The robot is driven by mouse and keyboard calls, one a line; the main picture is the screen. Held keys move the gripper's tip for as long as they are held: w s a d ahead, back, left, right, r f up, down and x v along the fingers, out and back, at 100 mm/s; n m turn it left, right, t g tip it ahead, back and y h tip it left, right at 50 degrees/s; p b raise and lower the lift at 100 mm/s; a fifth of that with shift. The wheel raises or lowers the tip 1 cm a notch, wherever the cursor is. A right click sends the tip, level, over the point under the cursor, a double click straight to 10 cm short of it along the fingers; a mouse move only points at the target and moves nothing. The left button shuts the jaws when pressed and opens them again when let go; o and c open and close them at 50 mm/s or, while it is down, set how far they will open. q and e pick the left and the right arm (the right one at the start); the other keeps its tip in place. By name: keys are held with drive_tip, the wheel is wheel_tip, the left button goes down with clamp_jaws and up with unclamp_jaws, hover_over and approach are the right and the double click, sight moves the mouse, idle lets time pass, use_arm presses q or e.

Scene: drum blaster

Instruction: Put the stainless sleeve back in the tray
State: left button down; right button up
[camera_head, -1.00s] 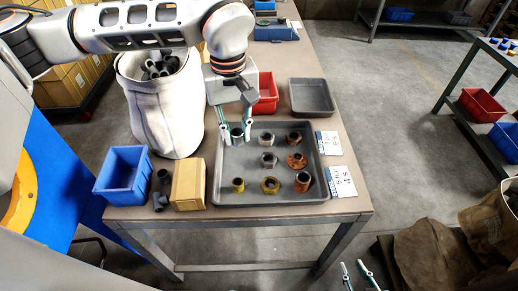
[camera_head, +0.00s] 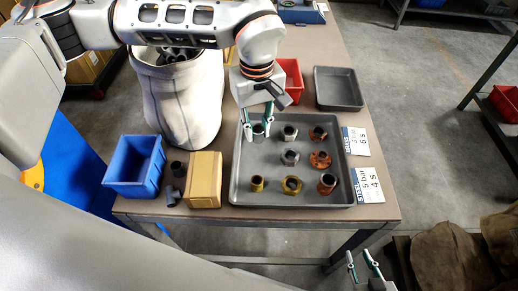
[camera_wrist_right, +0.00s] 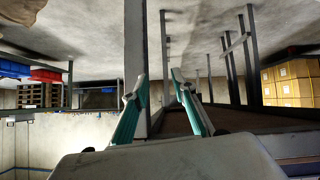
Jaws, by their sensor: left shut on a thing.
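The grey metal sleeve (camera_head: 259,131) stands at the back left corner of the large grey tray (camera_head: 240,190). My left gripper (camera_head: 257,128) points down with its teal fingers shut on the sleeve, one on each side. I cannot tell whether the sleeve's base touches the tray floor. Several steel, copper and brass fittings stand in rows in the tray; a grey fitting (camera_head: 288,133) is just right of the sleeve. My right gripper (camera_head: 364,266) is open and empty, low in front of the table; its spread fingers also show in the right wrist view (camera_wrist_right: 160,105).
A white sack (camera_head: 180,105) of dark fittings, a blue bin (camera_head: 134,167), dark pipe pieces (camera_head: 171,194) and a tan box (camera_head: 205,180) stand left of the tray. A red bin (camera_head: 290,78) and an empty grey tray (camera_head: 338,90) are behind. Label cards (camera_head: 368,185) lie to the right.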

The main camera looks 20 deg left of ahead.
sight(258, 158)
use_arm(q)
drive_tip(key=shift+f, duration=4.35)
drive_tip(key=shift+b, duration=0.3)
drive_tip(key=shift+f, duration=0.15)
drive_tip(key=c, duration=1.8)
unclamp_jaws()
wheel_tip(258, 158, up, 12)
drive_tip(key=shift+r+p, duration=0.15)
drive_tip(key=shift+p, duration=0.35)
